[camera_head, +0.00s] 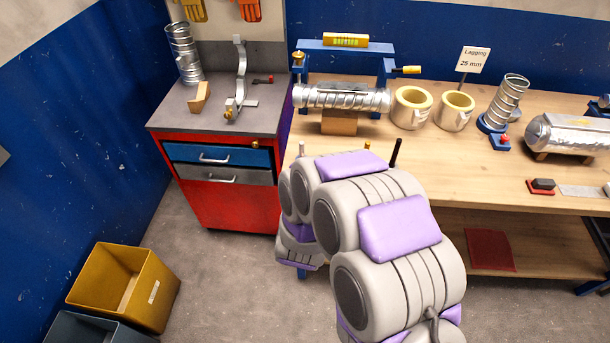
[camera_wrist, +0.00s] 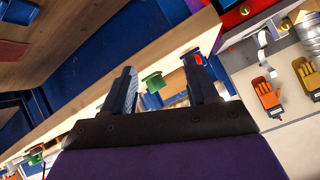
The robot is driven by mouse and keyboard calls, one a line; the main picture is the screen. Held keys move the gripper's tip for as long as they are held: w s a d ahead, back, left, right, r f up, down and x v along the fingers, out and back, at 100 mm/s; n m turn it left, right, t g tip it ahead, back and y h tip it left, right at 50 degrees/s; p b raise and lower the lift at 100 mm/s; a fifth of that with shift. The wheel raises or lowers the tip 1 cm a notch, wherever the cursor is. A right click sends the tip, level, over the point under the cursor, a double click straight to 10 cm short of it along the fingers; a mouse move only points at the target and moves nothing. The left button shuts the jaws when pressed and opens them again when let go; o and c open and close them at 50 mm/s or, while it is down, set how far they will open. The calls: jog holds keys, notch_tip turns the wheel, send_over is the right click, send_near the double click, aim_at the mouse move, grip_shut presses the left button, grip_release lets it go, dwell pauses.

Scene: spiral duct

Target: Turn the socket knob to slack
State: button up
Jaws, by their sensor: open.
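In the head view, a small red knob (camera_head: 505,137) sits on a blue socket base (camera_head: 487,124) on the workbench, to the right. A spiral duct (camera_head: 508,97) stands tilted in this socket. Which way the knob is set is too small to tell. My gripper (camera_wrist: 160,72) shows in the wrist view with its two dark fingers apart and nothing clearly held between them. In the head view my arm covers the gripper, in front of the bench. I cannot pick out the socket knob for sure in the wrist view.
The workbench (camera_head: 550,105) also bears a blue frame (camera_head: 345,48) over a horizontal spiral duct (camera_head: 342,98), two cream rings and a wrapped duct (camera_head: 570,136). A red cabinet (camera_head: 232,205) stands left. Yellow bin (camera_head: 125,285) is on the floor, lower left.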

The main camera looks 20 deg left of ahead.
jog(key=s+a+f+n+t, duration=0.1)
jog(key=s+a+f+t, duration=0.1)
jog(key=a+f+t, duration=0.15)
notch_tip(320, 180, up, 2)
jog(key=s+d+n+t+y, duration=0.1)
jog(key=s+d+n+t, duration=0.1)
jog(key=d+t, duration=0.15)
jog(key=shift+n+y, duration=0.3)
jog(key=a+x, duration=0.1)
jog(key=x, duration=0.5)
jog(key=a+x, duration=0.1)
jog(key=x, duration=0.4)
jog(key=a+b+x, duration=0.1)
jog(key=x, duration=0.5)
jog(key=shift+s, duration=0.1)
jog(key=shift+d+r, duration=0.15)
jog(key=shift+d, duration=0.45)
jog(key=shift+c, duration=0.5)
jog(key=shift+a, duration=0.5)
jog(key=c, duration=0.6)
jog(key=shift+d, duration=0.15)
jog(key=c, duration=0.4)
